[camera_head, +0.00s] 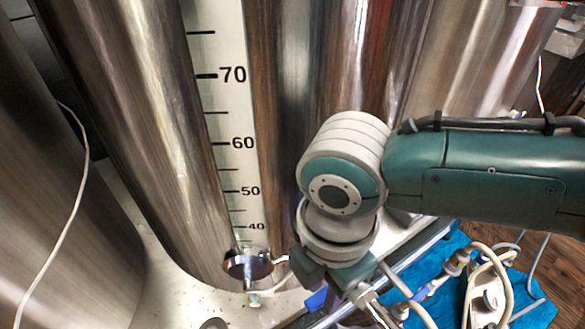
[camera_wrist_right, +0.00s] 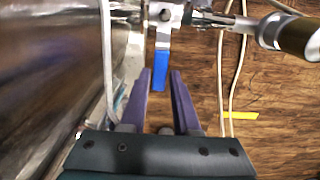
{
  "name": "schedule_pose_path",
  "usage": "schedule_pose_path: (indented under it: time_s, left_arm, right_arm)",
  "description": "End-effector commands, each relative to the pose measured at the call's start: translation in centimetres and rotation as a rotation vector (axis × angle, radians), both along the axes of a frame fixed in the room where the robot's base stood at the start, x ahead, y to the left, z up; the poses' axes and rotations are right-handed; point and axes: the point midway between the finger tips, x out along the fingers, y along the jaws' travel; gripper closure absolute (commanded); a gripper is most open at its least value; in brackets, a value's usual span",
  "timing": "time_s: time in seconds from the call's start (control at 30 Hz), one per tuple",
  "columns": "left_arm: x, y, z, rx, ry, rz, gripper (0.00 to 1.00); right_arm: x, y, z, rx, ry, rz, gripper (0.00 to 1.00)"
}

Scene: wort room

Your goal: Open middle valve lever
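The valve lever (camera_wrist_right: 160,72) has a blue handle and hangs from a metal valve body (camera_wrist_right: 165,15) at the top of the right wrist view. My right gripper (camera_wrist_right: 161,80) is open, with its two purple fingers on either side of the handle's lower part in the picture. Gaps show on both sides, and I cannot tell how deep the handle sits between them. In the head view my right arm comes in from the right and hides most of the valve; its fingertips are hidden there. My left gripper is not in view.
Tall steel tanks fill the back, one with a level scale (camera_head: 232,140). A round metal fitting (camera_head: 248,264) stands at the tank's foot. A blue mat (camera_head: 540,312) with hoses (camera_head: 503,275) lies at the lower right. A pale tube (camera_wrist_right: 106,60) runs left of my fingers.

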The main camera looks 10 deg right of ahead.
Motion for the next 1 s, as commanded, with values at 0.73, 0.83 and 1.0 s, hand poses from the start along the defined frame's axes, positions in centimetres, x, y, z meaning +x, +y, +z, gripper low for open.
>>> schedule_pose_path:
  time_s: [0.73, 0.83, 1.0]
  left_arm:
    - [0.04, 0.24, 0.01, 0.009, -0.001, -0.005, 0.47]
    - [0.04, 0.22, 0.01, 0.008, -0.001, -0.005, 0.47]
    - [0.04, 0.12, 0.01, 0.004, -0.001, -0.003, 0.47]
  right_arm:
    - [0.00, 0.00, 0.03, 0.000, 0.000, -0.001, 1.00]
    - [0.00, 0.00, 0.03, 0.000, 0.000, -0.001, 1.00]
    - [0.00, 0.00, 0.03, 0.000, 0.000, -0.001, 1.00]
